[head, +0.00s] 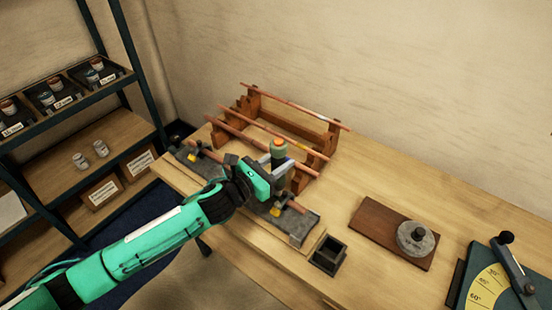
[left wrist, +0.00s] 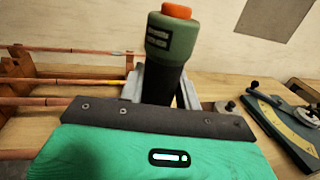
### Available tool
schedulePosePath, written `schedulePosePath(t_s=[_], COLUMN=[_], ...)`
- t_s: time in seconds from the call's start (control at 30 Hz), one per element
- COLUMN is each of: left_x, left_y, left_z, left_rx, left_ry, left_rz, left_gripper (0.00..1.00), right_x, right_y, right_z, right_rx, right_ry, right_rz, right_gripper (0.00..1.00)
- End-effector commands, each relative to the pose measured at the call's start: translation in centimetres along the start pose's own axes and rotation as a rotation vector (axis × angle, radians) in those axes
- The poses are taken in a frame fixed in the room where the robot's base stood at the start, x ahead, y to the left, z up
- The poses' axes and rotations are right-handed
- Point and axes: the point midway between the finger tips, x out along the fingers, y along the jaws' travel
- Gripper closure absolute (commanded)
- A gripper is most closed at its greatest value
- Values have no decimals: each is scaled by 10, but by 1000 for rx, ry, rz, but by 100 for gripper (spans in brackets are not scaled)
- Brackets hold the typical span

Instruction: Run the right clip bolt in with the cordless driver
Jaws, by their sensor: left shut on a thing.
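The cordless driver (head: 278,150), green with an orange top, stands about upright over the bench; its green and black body also shows in the left wrist view (left wrist: 168,50). My left gripper (head: 275,172) is shut around the driver's body. The grey fixture (head: 306,226) lies below, with a copper tube along it. A yellow piece at the right clip (head: 275,211) shows just below the gripper, and another yellow piece at the left clip (head: 192,157) shows left of my arm. The driver's tip and the right clip bolt are too small or hidden to tell. My right gripper is not in view.
A wooden rack (head: 320,150) with copper tubes stands behind the driver. A dark open box (head: 329,256) is at the bench's front edge. A round grey weight (head: 416,238) on a brown board and an angle gauge (head: 490,288) are to the right. Shelves stand left.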

Motion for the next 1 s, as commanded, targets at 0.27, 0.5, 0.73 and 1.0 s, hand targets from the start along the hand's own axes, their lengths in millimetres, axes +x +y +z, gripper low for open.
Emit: schedulePosePath(t_s=[0.27, 0.5, 0.73, 1.0], left_x=[0, 0, 0, 0], left_y=[0, 0, 0, 0], left_z=[-24, -43, -49, -48], left_rx=[0, 0, 1, 1], left_ry=[-3, -2, -3, -3], left_rz=[0, 1, 1, 0], left_gripper=[94, 94, 94, 94], right_x=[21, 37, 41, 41], right_y=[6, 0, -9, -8], right_z=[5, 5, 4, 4], right_rx=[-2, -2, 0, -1], right_ry=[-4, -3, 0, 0], right_rz=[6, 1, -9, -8], right_gripper=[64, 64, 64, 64])
